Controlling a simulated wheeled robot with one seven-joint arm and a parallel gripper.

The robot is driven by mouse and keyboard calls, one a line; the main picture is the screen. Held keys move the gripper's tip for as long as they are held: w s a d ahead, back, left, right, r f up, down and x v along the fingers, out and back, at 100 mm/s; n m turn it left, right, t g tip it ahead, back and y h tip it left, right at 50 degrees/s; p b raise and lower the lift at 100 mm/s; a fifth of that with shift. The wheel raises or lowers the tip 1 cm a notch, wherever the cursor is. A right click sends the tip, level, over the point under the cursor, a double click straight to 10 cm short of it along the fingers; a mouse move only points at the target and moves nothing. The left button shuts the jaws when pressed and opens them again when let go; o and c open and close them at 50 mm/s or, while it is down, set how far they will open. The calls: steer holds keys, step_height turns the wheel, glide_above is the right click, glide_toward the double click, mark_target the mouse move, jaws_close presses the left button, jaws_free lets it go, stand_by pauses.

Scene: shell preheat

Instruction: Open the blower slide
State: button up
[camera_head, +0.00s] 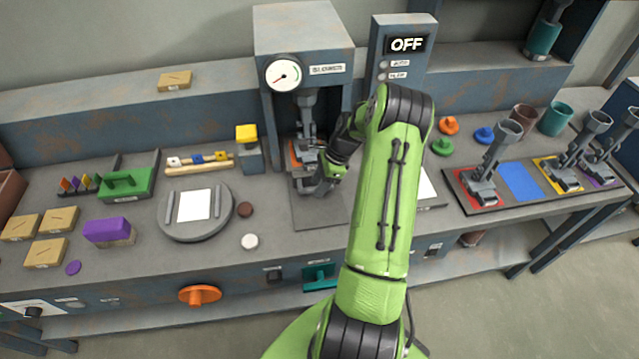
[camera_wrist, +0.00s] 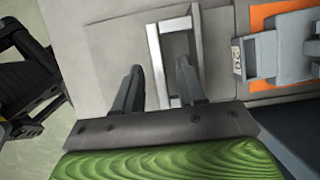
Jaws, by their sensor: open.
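The machine (camera_head: 305,30) with a gauge and a label, too blurred to read surely, stands at the back centre. A pale metal rectangular handle frame (camera_wrist: 158,62) shows in the wrist view over a grey plate (camera_wrist: 115,50); I take it for the slide's handle but cannot be sure. My gripper (camera_head: 325,182) is low at the front of the machine. In the wrist view my gripper (camera_wrist: 158,70) is open, with one long bar of the frame between its fingers. I cannot tell whether either finger touches it. My arm hides part of the machine's right side.
A grey tool on an orange patch (camera_wrist: 262,80) lies right of the handle. A column with an OFF display (camera_head: 406,44) stands right of the machine. A round grey plate (camera_head: 226,218) lies left. Several tools stand on coloured pads (camera_head: 521,182) at right.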

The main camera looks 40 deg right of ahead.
jaws_close()
stand_by(0.3)
steer(key=shift+s+a, duration=0.1)
